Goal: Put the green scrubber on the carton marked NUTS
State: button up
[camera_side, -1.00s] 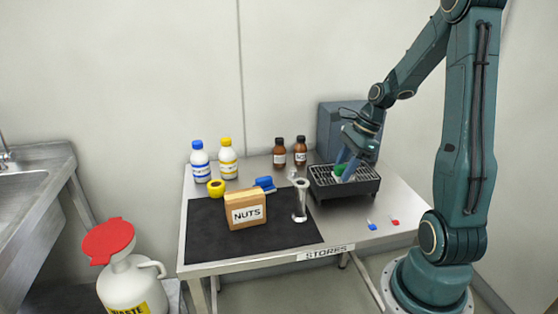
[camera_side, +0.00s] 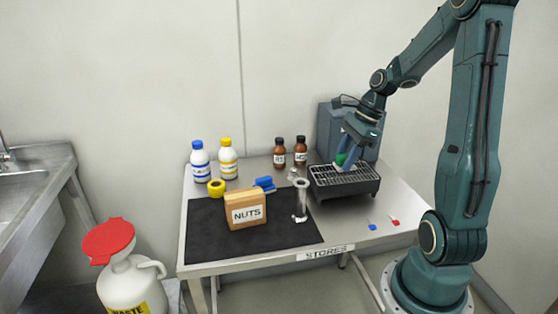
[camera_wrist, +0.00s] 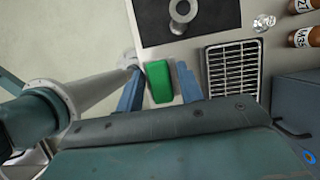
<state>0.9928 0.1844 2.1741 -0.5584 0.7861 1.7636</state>
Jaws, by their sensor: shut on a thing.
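The green scrubber (camera_side: 341,159) is between the blue fingers of my gripper (camera_side: 346,158), just above the black grilled tray (camera_side: 360,191). The wrist view also shows the scrubber (camera_wrist: 159,82) between the two fingers (camera_wrist: 160,88). My gripper is shut on it. The carton marked NUTS (camera_side: 246,214) stands upright on the black mat (camera_side: 205,235), left of the tray. Its top looks clear. The carton does not show in the wrist view.
A blue object (camera_side: 265,184) and yellow tape roll (camera_side: 216,188) lie behind the carton. White bottles (camera_side: 229,163) and brown bottles (camera_side: 300,153) stand at the back.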

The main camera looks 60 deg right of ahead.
jog(key=shift+w+r, duration=0.15)
jog(key=shift+w, duration=0.3)
jog(key=w+a+r, duration=0.2)
jog(key=w+r, duration=0.1)
jog(key=w, duration=0.3)
jog(key=w+a+r, duration=0.2)
jog(key=w, duration=0.5)
notch_tip(320, 180, up, 5)
send_over(239, 195)
jog(key=s, duration=0.1)
jog(key=shift+d+f, duration=0.15)
jog(key=shift+f, duration=3.15)
jog(key=shift+d+f, duration=0.2)
jog(key=shift+f, duration=3.1)
jog(key=shift+d+f, duration=0.15)
jog(key=shift+f, duration=3.15)
jog(key=shift+f, duration=0.15)
jog(key=o, duration=1)
